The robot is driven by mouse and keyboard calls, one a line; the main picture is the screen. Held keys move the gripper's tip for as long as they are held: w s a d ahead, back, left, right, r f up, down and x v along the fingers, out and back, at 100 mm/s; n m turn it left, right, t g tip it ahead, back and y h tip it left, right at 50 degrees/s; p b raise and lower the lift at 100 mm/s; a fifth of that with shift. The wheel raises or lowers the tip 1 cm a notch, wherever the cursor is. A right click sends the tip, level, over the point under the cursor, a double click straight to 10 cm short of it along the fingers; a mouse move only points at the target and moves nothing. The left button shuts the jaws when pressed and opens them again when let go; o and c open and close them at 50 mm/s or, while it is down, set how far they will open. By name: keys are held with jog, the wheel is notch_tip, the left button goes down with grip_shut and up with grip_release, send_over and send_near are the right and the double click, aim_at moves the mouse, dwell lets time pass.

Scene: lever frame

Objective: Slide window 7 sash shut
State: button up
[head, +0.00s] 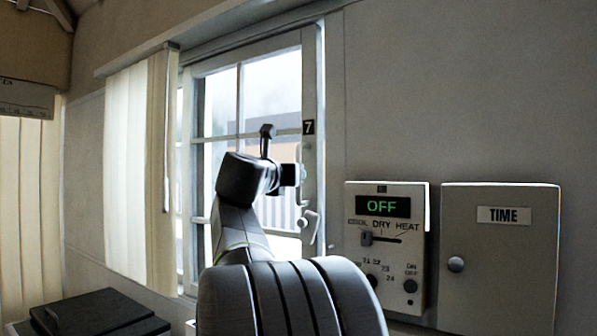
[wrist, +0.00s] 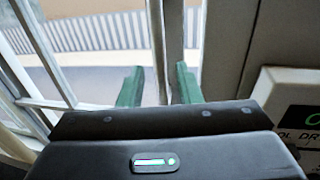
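Window 7 has a white sash (head: 240,128) with several panes, marked by a black "7" plate (head: 308,127) on its right upright. A narrow bright strip shows to the right of that upright. Whether the fingers touch the window cannot be told.
A control panel (head: 386,245) reading "OFF" and a grey "TIME" box (head: 500,255) are on the wall to the right. Pale vertical blinds (head: 135,165) hang at the window's left. A dark box (head: 95,313) lies low at the left.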

aim_at(298, 198)
jog(key=shift+p+x, duration=0.4)
jog(key=shift+x, duration=2)
grip_shut()
